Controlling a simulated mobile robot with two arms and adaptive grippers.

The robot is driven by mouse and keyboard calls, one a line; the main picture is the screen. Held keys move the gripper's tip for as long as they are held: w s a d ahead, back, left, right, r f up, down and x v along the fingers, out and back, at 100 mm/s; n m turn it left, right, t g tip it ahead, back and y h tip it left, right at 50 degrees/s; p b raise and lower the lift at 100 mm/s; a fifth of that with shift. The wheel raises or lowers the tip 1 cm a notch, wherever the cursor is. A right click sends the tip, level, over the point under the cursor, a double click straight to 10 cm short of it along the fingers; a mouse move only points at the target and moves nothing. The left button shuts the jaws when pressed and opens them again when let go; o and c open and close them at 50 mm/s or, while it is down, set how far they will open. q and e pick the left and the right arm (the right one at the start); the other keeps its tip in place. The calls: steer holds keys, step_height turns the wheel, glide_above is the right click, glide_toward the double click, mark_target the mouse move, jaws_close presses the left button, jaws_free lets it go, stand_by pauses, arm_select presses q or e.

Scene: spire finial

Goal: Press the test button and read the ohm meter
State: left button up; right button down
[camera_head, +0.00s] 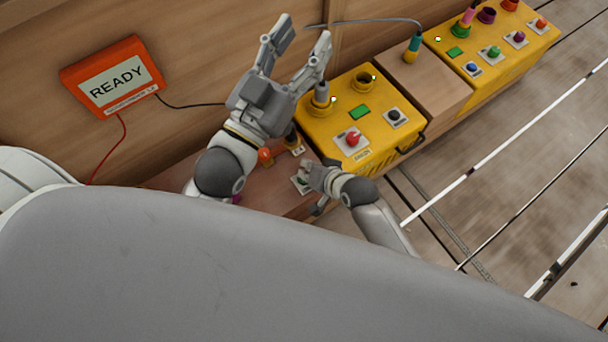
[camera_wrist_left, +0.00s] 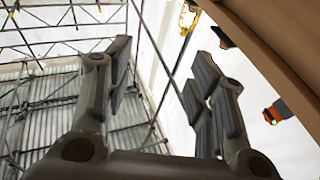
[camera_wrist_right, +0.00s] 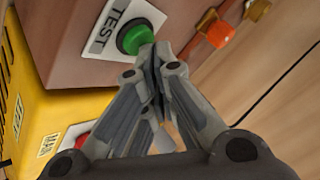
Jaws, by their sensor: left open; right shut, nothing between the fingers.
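The orange meter (camera_head: 112,78) hangs on the wooden wall at the left of the head view; its display reads READY. The green test button (camera_wrist_right: 134,37) sits on a plate marked TEST in the right wrist view; the plate (camera_head: 298,183) is partly hidden in the head view. My right gripper (camera_wrist_right: 154,52) is shut and empty, its tips at the lower right edge of the green button; I cannot tell whether they touch it. It also shows low in the head view (camera_head: 308,170). My left gripper (camera_head: 302,43) is raised, open and empty; its wrist view (camera_wrist_left: 160,75) shows nothing between the fingers.
A yellow box (camera_head: 348,160) with a red button stands right of my grippers. A wooden block (camera_head: 428,82) and another yellow box (camera_head: 520,55) with coloured buttons follow behind it. An orange lamp (camera_wrist_right: 216,30) is beside the test button. Cables run along the wall.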

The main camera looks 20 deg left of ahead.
arm_select(q)
steer(key=shift+s+d+r, duration=0.1)
steer(key=shift+r, duration=0.2)
arm_select(e)
steer(key=shift+f, duration=0.3)
arm_select(q)
steer(key=shift+r, duration=0.2)
arm_select(e)
steer(key=shift+r+p, duration=0.35)
steer(key=shift+p, duration=0.05)
steer(key=shift+r+p, duration=0.35)
steer(key=shift+p, duration=0.1)
arm_select(q)
step_height(320, 180, down, 10)
steer(key=a+g+y, duration=0.1)
steer(key=g, duration=0.4)
steer(key=shift+a+r+y, duration=0.15)
steer(key=shift+a+y, duration=0.05)
steer(key=shift+y, duration=0.1)
arm_select(e)
steer(key=shift+r, duration=0.1)
